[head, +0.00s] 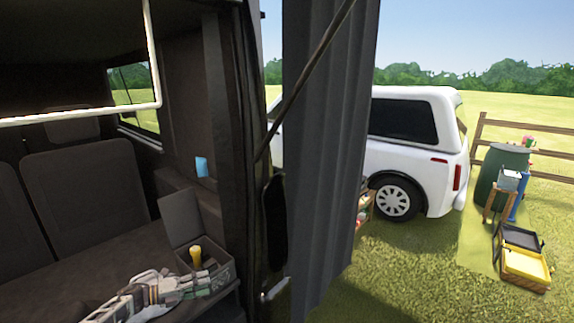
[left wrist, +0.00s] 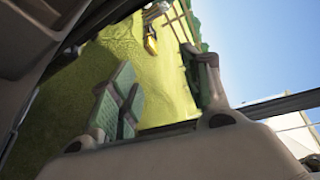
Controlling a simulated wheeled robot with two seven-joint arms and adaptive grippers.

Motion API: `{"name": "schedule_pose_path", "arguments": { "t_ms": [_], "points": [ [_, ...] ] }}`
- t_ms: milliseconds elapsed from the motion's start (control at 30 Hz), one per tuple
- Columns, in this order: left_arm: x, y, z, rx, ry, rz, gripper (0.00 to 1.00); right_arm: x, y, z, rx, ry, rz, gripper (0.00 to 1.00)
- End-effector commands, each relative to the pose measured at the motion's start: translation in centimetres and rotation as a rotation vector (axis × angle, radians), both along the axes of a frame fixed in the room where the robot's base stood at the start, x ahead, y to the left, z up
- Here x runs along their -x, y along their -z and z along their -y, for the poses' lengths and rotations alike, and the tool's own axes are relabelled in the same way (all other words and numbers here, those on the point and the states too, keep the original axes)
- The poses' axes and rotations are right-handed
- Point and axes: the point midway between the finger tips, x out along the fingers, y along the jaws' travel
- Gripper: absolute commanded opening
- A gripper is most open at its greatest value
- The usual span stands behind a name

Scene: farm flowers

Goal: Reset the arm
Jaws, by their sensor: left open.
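My left gripper (head: 190,283) is low in the head view, inside the vehicle's rear space and just in front of a dark box. In the left wrist view its two fingers (left wrist: 162,85) stand wide apart with green grass between them. The gripper is open and I see nothing held in it. My right gripper is in neither view.
The dark box (head: 220,276) has its lid raised and a yellow-topped object (head: 196,257) inside. A dark door panel (head: 325,150) stands at the vehicle's right edge. Outside are a white car (head: 425,150), a green barrel (head: 497,175) and a yellow toolbox (head: 525,268) on grass.

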Motion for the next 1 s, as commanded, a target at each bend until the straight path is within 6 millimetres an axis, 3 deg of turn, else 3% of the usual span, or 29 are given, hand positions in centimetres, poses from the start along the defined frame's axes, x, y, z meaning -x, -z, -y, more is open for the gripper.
{"name": "schedule_pose_path", "arguments": {
  "t_ms": [33, 267, 533, 767, 1000],
  "points": [
    [0.2, 1.6, 0.4, 0.027, -0.042, -0.038, 0.48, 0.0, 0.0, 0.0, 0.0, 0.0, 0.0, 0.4],
    [1.0, 8.2, 1.2, 0.133, -0.245, -0.205, 0.48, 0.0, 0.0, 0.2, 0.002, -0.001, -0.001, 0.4],
    [4.0, 16.8, 1.2, 0.251, -0.498, -0.429, 0.48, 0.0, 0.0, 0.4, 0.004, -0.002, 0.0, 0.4],
    [8.8, 24.7, 0.9, 0.339, -0.723, -0.637, 0.48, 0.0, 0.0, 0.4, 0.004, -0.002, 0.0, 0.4],
    [15.7, 32.7, 0.4, 0.415, -0.956, -0.855, 0.48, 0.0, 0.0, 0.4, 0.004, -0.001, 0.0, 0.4]
  ]
}}
